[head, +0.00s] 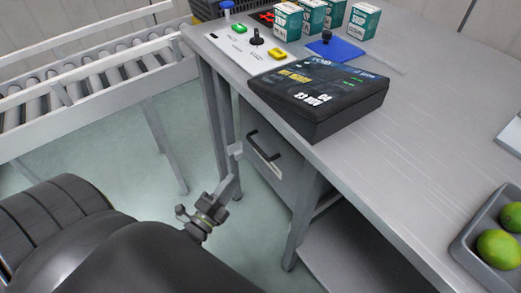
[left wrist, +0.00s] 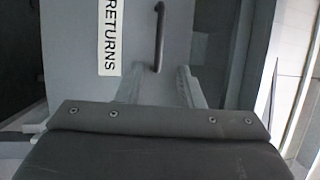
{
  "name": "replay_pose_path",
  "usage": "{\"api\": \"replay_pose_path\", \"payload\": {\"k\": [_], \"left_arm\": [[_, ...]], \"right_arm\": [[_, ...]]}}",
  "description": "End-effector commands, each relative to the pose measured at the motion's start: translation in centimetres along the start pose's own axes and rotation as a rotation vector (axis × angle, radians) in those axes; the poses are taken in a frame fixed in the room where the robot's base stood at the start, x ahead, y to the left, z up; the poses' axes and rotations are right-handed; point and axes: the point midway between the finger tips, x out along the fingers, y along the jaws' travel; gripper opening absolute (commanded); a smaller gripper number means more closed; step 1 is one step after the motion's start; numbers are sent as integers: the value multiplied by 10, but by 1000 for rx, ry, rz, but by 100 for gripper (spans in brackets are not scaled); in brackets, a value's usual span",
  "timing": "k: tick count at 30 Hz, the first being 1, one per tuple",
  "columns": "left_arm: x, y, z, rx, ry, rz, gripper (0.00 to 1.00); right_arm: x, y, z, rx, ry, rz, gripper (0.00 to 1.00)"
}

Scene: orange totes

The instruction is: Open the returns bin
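The returns bin (head: 285,187) is a grey box front under the worktop, flush with the bench frame, and it looks closed. It has a black bar handle (head: 263,146) and a pale label. In the left wrist view the bin front (left wrist: 70,50) shows a white RETURNS label (left wrist: 110,36) beside the handle (left wrist: 160,35). My right gripper is not in view.
The worktop (head: 400,150) holds a black console (head: 318,95), a button panel (head: 245,40), several green-white boxes (head: 287,20) and a grey tray (head: 465,245) of green fruit. A bench leg (head: 304,220) stands right of the bin. A roller conveyor (head: 90,80) is at left.

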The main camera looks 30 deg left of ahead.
Motion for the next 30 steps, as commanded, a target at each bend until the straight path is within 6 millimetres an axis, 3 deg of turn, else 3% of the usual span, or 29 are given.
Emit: {"api": "replay_pose_path", "payload": {"k": [12, 18, 24, 30], "left_arm": [[94, 0, 0, -2, 1, -1, 34], [129, 1, 0, -2, 0, 0, 34], [146, 1, 0, -2, 0, 3, 34], [149, 1, 0, -2, -1, 3, 34]], "right_arm": [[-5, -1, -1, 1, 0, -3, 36], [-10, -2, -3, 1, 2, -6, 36], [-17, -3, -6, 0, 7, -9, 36], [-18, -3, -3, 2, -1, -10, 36]]}}
